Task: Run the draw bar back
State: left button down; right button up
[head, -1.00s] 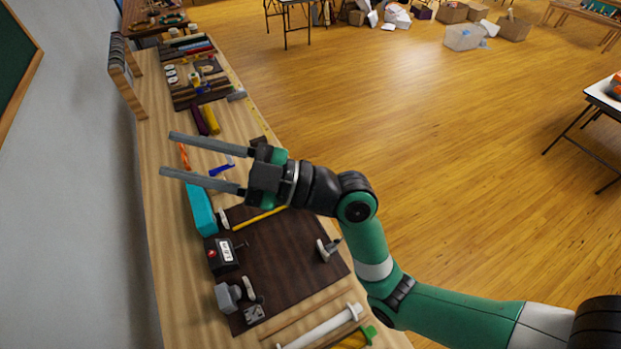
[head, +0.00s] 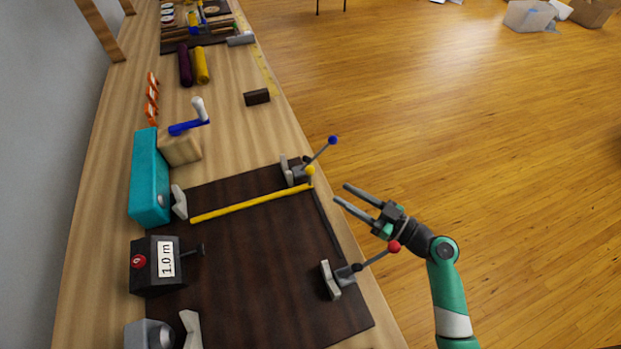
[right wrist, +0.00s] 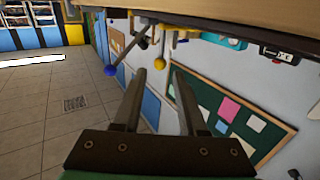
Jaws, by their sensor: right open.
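A yellow bar (head: 250,205) lies across the dark board, its left end by a pale jaw (head: 179,202). A yellow ball knob (head: 311,170) stands at its right end, by the board's edge; this looks like the draw bar. In the right wrist view a yellow ball (right wrist: 142,45) shows beyond the fingers. My right gripper (head: 341,193) is open and empty. It is off the bench's right edge, with its fingers pointing left toward the yellow knob, apart from it. My left gripper is not in view.
A blue-knobbed lever (head: 333,140) stands just behind the yellow knob, and a red-knobbed lever (head: 393,246) in front, close to my right gripper. A black box (head: 150,280) labelled 1.0 m and a teal block (head: 148,185) sit at left.

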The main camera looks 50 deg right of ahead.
aim_at(311, 176)
jog(key=w, duration=0.3)
jog(key=w+a, duration=0.1)
jog(key=w, duration=0.7)
jog(key=shift+w+a+b, duration=0.2)
jog(key=shift+a+b, duration=0.15)
jog(key=shift+c, duration=0.3)
grip_shut()
jog(key=shift+s+r, duration=0.1)
jog(key=shift+r, duration=0.1)
jog(key=shift+a, duration=0.1)
